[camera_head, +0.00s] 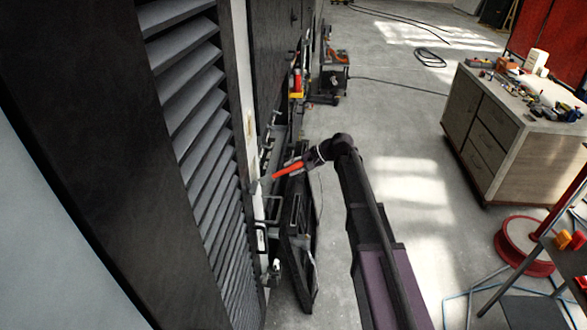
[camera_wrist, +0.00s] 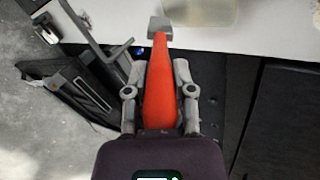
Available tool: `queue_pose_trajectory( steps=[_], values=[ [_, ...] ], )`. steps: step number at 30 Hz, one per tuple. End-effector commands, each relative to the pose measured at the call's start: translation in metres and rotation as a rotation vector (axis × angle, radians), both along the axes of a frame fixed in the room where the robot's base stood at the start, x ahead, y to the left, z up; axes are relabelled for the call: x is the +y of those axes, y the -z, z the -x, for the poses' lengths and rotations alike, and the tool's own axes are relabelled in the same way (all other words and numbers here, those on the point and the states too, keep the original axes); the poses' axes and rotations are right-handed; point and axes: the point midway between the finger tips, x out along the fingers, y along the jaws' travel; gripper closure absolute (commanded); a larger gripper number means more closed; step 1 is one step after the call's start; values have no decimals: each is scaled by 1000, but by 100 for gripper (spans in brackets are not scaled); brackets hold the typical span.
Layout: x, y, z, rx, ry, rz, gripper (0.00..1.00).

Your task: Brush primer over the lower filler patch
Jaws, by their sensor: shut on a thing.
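My gripper (camera_head: 306,158) is shut on the orange-red handle of a brush (camera_head: 285,170). The handle also shows between the fingers in the wrist view (camera_wrist: 160,95). The brush's flat grey head (camera_wrist: 160,26) points at a pale panel of the coach. A beige patch (camera_wrist: 203,10) lies on that panel at the top of the wrist view, just right of the brush head and cut off by the frame edge. I cannot tell whether the head touches the panel. In the head view a brownish patch (camera_head: 250,124) shows higher on the pale strip.
Metal handles and brackets (camera_head: 272,208) stick out of the coach side near the brush. A dark panel (camera_head: 300,245) leans below. A workbench (camera_head: 520,125) with tools and a red reel (camera_head: 522,246) stand at right. Open floor lies between.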

Motion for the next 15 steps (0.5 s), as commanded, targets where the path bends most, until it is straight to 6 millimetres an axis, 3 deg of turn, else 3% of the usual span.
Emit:
queue_pose_trajectory(
  steps=[15],
  values=[
    [4, -7, 0, 0, 0, 0, 100]
  ],
)
